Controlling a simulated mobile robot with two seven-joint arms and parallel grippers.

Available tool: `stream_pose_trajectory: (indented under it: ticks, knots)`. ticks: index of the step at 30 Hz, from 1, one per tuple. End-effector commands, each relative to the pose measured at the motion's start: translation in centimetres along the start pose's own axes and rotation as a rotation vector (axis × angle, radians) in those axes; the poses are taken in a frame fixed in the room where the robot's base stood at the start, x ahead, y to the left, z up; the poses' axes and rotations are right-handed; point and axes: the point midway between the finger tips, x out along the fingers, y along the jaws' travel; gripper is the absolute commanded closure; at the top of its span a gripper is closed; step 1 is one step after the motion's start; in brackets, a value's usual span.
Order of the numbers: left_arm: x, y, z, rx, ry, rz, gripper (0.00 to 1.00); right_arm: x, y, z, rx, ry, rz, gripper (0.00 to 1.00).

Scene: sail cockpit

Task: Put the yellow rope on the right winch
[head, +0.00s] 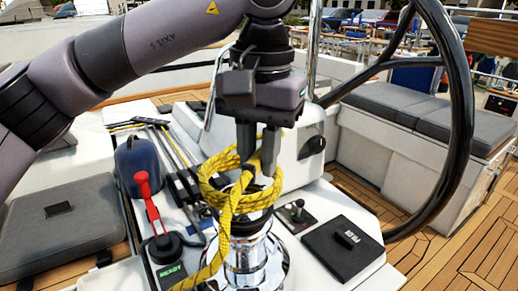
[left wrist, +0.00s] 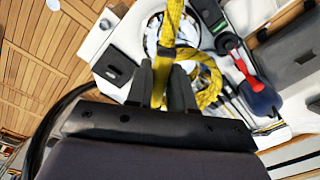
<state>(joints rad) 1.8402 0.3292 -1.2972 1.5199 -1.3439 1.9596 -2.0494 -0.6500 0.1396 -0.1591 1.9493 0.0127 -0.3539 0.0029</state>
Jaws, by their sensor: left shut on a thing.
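The yellow rope (head: 232,203) hangs in loose coils at the top of the chrome winch (head: 262,262), with a tail running down the winch's left side. I cannot tell whether the coils encircle the drum or only hang above it. My left gripper (head: 257,165) points down over the winch, its fingers shut on the rope. In the left wrist view the rope (left wrist: 172,22) passes between the fingers (left wrist: 163,85), with the winch (left wrist: 152,40) partly hidden behind it. My right gripper is not in view.
A red-handled lever (head: 149,200) and a dark blue rounded cover (head: 138,163) stand left of the winch. A black panel (head: 343,248) lies to its right. The large steering wheel (head: 466,100) rises at the right. The teak floor at right is clear.

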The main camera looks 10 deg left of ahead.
Motion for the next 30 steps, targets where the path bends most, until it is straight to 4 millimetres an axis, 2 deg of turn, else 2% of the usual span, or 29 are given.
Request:
stream_pose_trajectory:
  ticks: [13,30]
  knots:
    - [0.4,0.0,0.0,0.000,0.001,0.001,1.00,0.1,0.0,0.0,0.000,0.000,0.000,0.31]
    - [4.8,0.1,0.1,-0.001,0.001,0.001,1.00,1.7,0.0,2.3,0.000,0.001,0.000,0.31]
